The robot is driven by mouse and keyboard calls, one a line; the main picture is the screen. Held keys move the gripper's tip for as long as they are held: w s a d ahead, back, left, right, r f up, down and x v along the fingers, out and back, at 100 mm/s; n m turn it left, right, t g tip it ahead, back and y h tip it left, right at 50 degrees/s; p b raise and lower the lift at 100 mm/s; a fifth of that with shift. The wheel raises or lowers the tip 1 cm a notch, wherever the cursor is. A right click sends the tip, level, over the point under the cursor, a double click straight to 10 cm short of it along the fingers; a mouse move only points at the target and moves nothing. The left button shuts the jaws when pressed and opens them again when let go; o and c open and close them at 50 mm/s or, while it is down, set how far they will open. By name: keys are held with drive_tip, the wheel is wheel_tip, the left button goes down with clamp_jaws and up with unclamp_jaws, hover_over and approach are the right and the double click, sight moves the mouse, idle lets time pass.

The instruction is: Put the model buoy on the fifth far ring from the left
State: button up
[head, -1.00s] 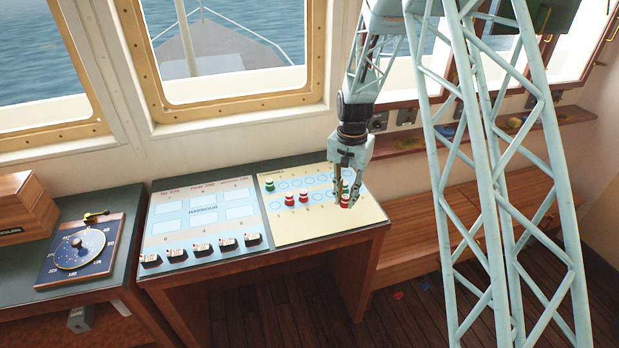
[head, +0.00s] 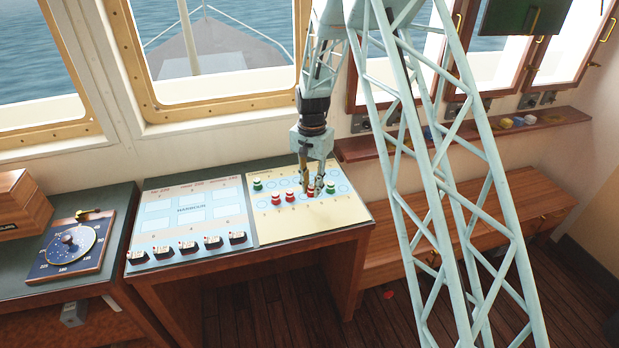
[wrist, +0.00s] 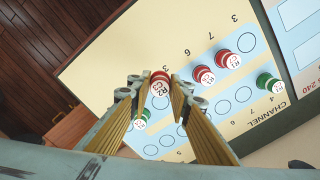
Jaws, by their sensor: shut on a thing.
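The model buoy, a red one with a white lettered base (wrist: 160,83), sits between my gripper's fingers (wrist: 152,100) in the wrist view. My gripper (head: 311,188) is shut on it over the right half of the cream channel board (head: 310,219); fingers partly cover the buoy. The far row of rings has a green buoy (head: 257,184) at its left end, and several rings to its right are empty. I cannot tell the height of the held buoy above the board.
Two red buoys (head: 276,198) (head: 289,197) stand in the near row, left of my gripper. A green buoy (head: 330,187) stands close to its right. The blue harbour board (head: 190,208) lies left, with several small dark blocks (head: 188,248) along its front.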

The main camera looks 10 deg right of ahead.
drive_tip(key=w+d, duration=0.1)
drive_tip(key=w, duration=0.4)
drive_tip(key=w+f+p, duration=0.1)
drive_tip(key=w, duration=0.4)
drive_tip(key=w+d, duration=0.1)
drive_tip(key=w, duration=0.4)
drive_tip(key=shift+d+f+p, duration=0.2)
drive_tip(key=shift+d+p, duration=0.15)
drive_tip(key=shift+p, duration=0.05)
drive_tip(key=shift+w, duration=0.1)
drive_tip(key=shift+w, duration=0.15)
drive_tip(key=shift+w+f+p, duration=0.1)
drive_tip(key=shift+f+p, duration=0.2)
drive_tip(key=shift+f, duration=1.5)
drive_tip(key=shift+f, duration=0.15)
drive_tip(key=o, duration=0.7)
wheel_tip(320, 180, up, 12)
drive_tip(key=shift+b, duration=0.4)
